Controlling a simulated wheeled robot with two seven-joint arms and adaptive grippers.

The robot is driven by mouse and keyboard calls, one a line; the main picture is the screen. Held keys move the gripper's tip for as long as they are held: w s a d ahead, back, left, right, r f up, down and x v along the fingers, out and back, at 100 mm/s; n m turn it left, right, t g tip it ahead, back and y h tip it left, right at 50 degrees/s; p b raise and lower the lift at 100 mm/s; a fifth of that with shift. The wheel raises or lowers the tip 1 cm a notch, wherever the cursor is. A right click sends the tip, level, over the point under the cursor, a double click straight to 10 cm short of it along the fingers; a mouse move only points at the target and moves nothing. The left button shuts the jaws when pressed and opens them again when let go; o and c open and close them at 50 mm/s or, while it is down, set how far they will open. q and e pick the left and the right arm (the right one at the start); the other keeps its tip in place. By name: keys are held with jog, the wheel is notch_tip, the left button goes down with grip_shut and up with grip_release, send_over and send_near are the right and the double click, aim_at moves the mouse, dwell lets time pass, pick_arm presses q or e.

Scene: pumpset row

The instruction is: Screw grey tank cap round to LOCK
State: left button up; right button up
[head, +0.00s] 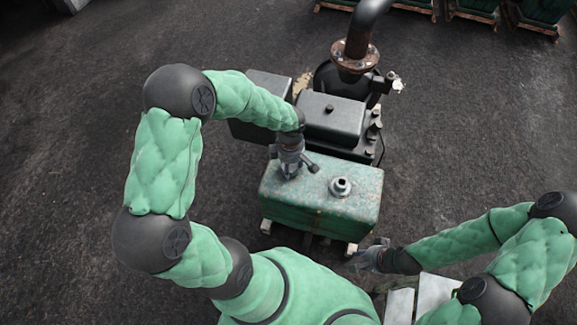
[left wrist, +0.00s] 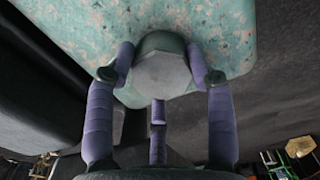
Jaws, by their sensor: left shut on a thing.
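The green, worn tank (head: 318,215) stands in the middle of the head view. My left gripper (head: 289,172) reaches down over the left part of its top. In the left wrist view, its purple fingers (left wrist: 162,85) are shut on the grey, many-sided cap (left wrist: 160,78), with the speckled tank top (left wrist: 75,28) behind. The gripper hides the cap in the head view, and I cannot tell how it sits or see any LOCK mark. A round metal fitting (head: 341,187) stands to the right on the tank top. My right gripper (head: 366,257) is low by the tank's front right; its fingers are unclear.
A dark pump or engine block (head: 332,117) stands directly behind the tank, with a rusty flanged pipe (head: 356,50) rising from it. Green crates on pallets (head: 480,10) stand at the far top right. The dark ground to the left and right is mostly clear.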

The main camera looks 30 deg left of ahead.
pick_arm(q)
jog(key=shift+r+p, duration=0.55)
jog(key=shift+r, duration=1.15)
jog(key=o, duration=0.4)
jog(key=shift+c, duration=0.2)
jog(key=c, duration=0.4)
jog(key=shift+o, duration=0.2)
